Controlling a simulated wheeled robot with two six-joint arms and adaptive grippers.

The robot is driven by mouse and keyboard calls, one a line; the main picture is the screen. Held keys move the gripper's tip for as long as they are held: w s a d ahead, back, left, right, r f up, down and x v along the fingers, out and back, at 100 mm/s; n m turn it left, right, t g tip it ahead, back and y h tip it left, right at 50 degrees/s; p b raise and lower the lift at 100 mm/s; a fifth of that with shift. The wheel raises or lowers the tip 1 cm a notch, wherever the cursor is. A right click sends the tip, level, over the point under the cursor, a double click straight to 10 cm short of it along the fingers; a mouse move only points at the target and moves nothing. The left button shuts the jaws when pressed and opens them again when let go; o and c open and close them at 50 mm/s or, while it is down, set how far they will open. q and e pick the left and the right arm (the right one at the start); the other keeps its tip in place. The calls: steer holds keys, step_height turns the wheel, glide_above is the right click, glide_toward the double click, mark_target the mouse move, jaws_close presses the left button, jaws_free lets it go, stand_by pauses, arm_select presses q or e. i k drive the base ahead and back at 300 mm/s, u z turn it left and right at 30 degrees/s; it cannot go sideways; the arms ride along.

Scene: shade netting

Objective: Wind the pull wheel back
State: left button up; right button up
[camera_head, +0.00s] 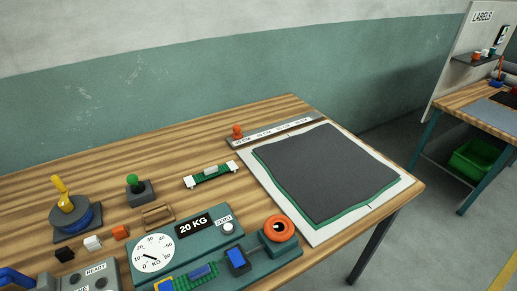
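An orange round wheel (279,228) with a dark hub sits at the right end of a teal bench device (215,259). It is probably the pull wheel. A rod runs from it to a blue block (237,261) on the device. A second blue block (164,285) and a green strip (190,277) lie to the left. A round dial (153,253) marked in KG has a black needle near the low end of its scale. Beside it are a "20 KG" plate (194,225) and a ZERO button (228,228).
A dark sheet (325,170) lies on a white board at the right. A ruler strip with an orange knob (238,131) is behind it. A green-knobbed lever (136,187), yellow-handled blue turntable (75,216) and small blocks (93,243) stand left. The back left tabletop is clear.

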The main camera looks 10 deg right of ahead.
mark_target(279, 228)
steer(key=z, duration=0.5)
steer(key=k, duration=0.75)
steer(key=u, duration=1.25)
